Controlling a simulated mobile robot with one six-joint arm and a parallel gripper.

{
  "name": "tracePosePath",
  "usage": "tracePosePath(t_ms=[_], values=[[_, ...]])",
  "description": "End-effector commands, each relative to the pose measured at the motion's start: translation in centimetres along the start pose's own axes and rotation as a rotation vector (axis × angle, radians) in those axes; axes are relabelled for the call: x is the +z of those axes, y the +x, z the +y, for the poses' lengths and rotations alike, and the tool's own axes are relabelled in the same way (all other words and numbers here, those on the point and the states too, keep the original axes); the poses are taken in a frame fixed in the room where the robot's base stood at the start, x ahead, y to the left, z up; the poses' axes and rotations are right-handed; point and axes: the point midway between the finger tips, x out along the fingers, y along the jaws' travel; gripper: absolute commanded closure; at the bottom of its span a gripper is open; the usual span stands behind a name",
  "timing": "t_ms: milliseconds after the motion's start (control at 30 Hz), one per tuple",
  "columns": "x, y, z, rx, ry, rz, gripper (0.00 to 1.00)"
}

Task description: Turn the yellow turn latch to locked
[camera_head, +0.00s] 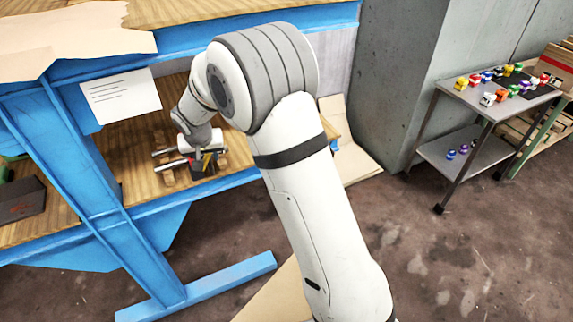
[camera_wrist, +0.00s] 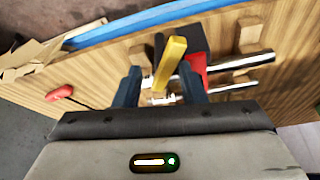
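The yellow turn latch (camera_wrist: 170,62) shows in the wrist view as a slanted yellow bar, its upper end leaning right. It sits in front of a dark block with a red part (camera_wrist: 198,66) to its right. My gripper (camera_wrist: 160,76) is open, with its two dark blue fingers apart on either side of the latch. Clear space shows between the latch and the fingers; I cannot tell whether either touches it. The lower end of the latch is partly hard to make out. In the head view my gripper (camera_head: 203,163) is small over the wooden shelf, and the latch is barely discernible.
Metal rods (camera_wrist: 240,62) on wooden blocks lie right of the latch. A red-handled tool (camera_wrist: 60,92) lies at left on the wood. Blue bench framing (camera_head: 85,150) surrounds the shelf. A metal cart (camera_head: 460,150) with small toys stands far right.

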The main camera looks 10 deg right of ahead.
Motion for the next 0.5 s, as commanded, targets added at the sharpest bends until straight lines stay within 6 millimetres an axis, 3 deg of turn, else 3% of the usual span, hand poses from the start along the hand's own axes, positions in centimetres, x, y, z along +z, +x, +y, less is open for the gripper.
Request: tracePosePath(t_ms=[400, 500], values=[[-0.2, -0.6, 0.8, -0.087, -0.207, -0.001, 0.64], [-0.1, -2.4, 0.8, -0.087, -0.206, 0.006, 0.64]])
